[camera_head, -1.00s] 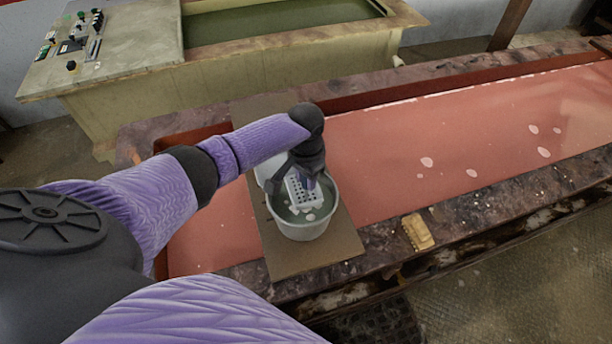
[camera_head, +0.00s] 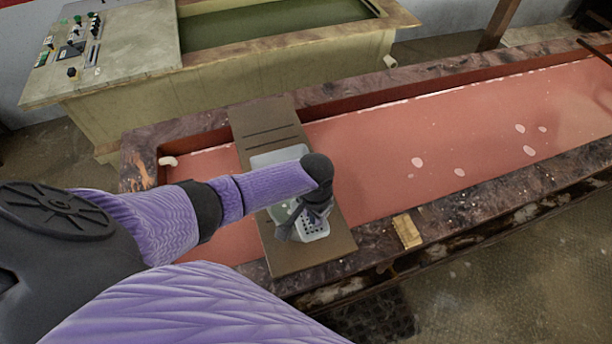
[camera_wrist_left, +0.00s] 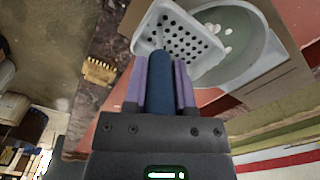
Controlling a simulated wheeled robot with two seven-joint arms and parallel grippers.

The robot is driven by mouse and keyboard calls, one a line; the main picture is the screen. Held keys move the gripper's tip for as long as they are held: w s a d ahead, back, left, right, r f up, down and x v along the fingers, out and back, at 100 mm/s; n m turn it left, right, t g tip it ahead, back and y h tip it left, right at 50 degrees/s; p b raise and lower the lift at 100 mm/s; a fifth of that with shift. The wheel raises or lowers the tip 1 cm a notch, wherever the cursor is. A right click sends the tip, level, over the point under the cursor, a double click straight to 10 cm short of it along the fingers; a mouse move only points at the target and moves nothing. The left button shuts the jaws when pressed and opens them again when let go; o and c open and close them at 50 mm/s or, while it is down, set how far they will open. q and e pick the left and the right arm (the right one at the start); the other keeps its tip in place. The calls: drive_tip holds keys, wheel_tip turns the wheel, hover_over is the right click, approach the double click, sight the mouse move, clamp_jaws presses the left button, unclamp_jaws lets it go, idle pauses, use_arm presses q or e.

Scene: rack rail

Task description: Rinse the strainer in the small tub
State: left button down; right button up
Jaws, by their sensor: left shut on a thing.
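My left gripper (camera_head: 318,208) is shut on the blue handle (camera_wrist_left: 162,82) of the white, perforated strainer (camera_head: 313,226). In the left wrist view the strainer (camera_wrist_left: 180,38) is tilted and overlaps the near side of the small tub's rim. The small grey tub (camera_head: 280,212) is partly hidden behind my gripper and the strainer in the head view. In the left wrist view the tub (camera_wrist_left: 262,62) holds greenish water with several white bits floating in it. The strainer looks raised clear of the water. My right gripper is not in view.
A brown slotted board (camera_head: 262,115) lies across the long red-liquid trough (camera_head: 420,140). A yellowish block (camera_head: 407,231) sits on the trough's front edge. A tank with a control panel (camera_head: 75,50) stands behind.

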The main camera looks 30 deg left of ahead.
use_arm(q)
drive_tip(key=s+d+p, duration=0.1)
drive_tip(key=s+d, duration=1.1)
drive_tip(key=d, duration=0.2)
drive_tip(key=shift+s+d, duration=0.25)
drive_tip(key=shift+d, duration=0.1)
